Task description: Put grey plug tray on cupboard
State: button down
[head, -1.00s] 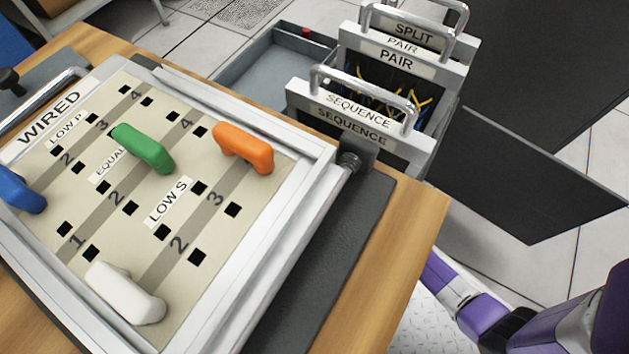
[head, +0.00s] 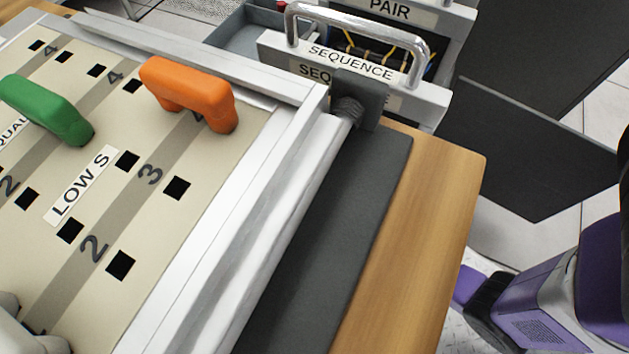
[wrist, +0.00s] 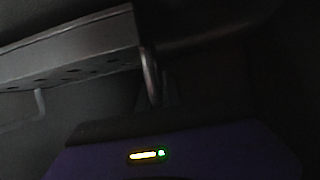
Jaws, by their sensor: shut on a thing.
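A blue-grey open tray (head: 240,32) shows at the top of the head view, behind the board, partly hidden by the panel in front; a small red thing shows at its far edge. I cannot tell for sure that it is the plug tray. The cupboard is not clearly identifiable. In the dark wrist view, my gripper (wrist: 155,98) is shut on what looks like a thin metal loop handle (wrist: 150,72). A grey slab with dark holes (wrist: 75,52) is beside it at upper left. The head view shows my purple arm at right, but not my fingers.
A SEQUENCE panel (head: 345,65) with a metal handle stands behind. Dark flat panels (head: 530,165) stand at right, above tiled floor.

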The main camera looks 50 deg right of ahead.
jog(key=shift+f, duration=0.55)
jog(key=shift+f, duration=0.15)
jog(key=c, duration=1.5)
grip_release()
jog(key=shift+s+r, duration=0.1)
jog(key=shift+r, duration=0.15)
jog(key=p+v, duration=0.5)
jog(key=v, duration=0.6)
jog(key=shift+s, duration=0.4)
